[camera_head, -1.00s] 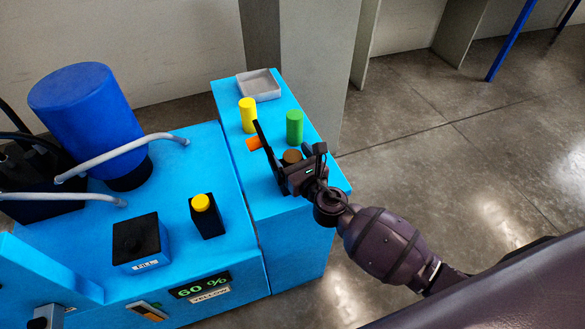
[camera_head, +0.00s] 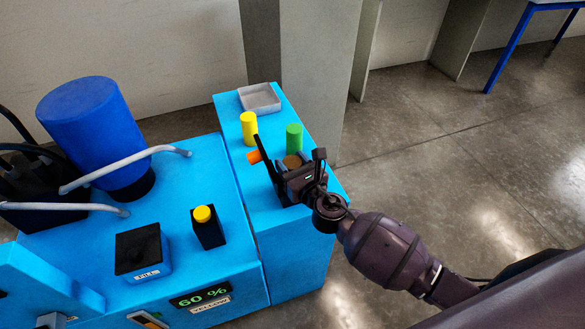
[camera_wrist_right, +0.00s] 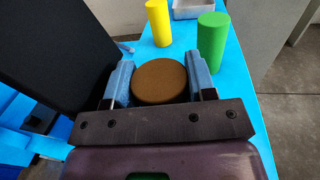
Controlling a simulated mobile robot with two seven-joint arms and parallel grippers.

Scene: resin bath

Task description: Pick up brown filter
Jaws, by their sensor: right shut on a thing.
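The brown filter (camera_wrist_right: 160,82) is a round brown cylinder seen from above in the right wrist view, between the two blue-padded fingers of my right gripper (camera_wrist_right: 162,84). The fingers are shut on its sides. I cannot tell whether the filter still touches the counter. My left gripper is not in view.
A green cylinder (camera_head: 294,138) and a yellow cylinder (camera_head: 249,128) stand close by. An orange piece (camera_head: 254,157) shows beside the gripper. A grey tray (camera_head: 260,98) sits at the counter's far end. The blue machine (camera_head: 200,160) stands to the left.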

